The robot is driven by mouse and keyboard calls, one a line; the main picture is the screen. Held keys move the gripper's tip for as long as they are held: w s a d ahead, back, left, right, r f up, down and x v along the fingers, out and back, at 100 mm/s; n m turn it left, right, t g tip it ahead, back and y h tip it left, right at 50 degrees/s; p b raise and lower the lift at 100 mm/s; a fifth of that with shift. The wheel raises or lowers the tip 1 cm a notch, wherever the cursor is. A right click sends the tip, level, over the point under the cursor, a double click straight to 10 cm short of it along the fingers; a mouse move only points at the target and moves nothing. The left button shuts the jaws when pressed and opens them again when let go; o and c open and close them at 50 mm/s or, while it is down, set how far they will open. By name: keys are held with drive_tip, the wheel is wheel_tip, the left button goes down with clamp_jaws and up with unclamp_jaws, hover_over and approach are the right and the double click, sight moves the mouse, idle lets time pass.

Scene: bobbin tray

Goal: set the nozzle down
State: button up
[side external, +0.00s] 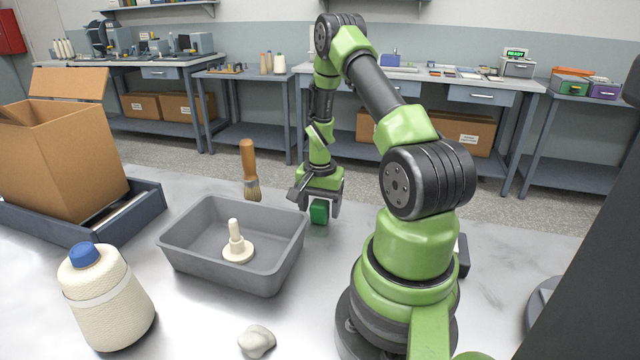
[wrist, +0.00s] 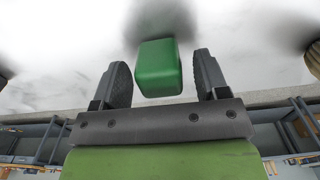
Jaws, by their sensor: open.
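The cream nozzle (side external: 236,243), a stepped post on a round flange, stands upright on the floor of the grey tray (side external: 212,274) in the side view. My gripper (side external: 319,203) is to the right of the tray, pointing down and apart from the nozzle. It also shows in the wrist view (wrist: 162,68), with its two dark fingers spread. A green block (side external: 319,212) is at the fingers; in the wrist view the block (wrist: 158,67) lies between them with a gap on each side. The nozzle is out of the wrist view.
A brush (side external: 249,170) with a wooden handle is upright behind the tray, bristles down. A cream thread cone (side external: 107,300) with a blue top stands front left. A pale lump (side external: 256,341) lies in front. A cardboard box (side external: 60,160) sits in a dark tray at left.

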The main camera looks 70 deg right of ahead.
sight(320, 202)
wheel_tip(320, 202, up, 10)
drive_tip(key=shift+r, duration=0.25)
drive_tip(key=w+a+r+n+t+h, duration=0.1)
drive_tip(key=w+a+r+n+t, duration=0.15)
drive_tip(key=a+r, duration=0.35)
drive_tip(key=w+a+r+n+t, duration=0.1)
drive_tip(key=a+r+n, duration=0.2)
drive_tip(key=a+r, duration=0.3)
drive_tip(key=s+a+r+n+t+y, duration=0.1)
drive_tip(key=s+a+r+n+t, duration=0.1)
drive_tip(key=a, duration=0.5)
drive_tip(key=s+a+r+n+t+y, duration=0.1)
drive_tip(key=s+a+r+n+y, duration=0.1)
drive_tip(key=s+a+r+n, duration=0.2)
drive_tip(key=s+a+n, duration=0.2)
drive_tip(key=a, duration=0.2)
drive_tip(key=shift+s+a+r+t, duration=0.15)
drive_tip(key=shift+r+t, duration=0.2)
drive_tip(key=shift+r, duration=0.05)
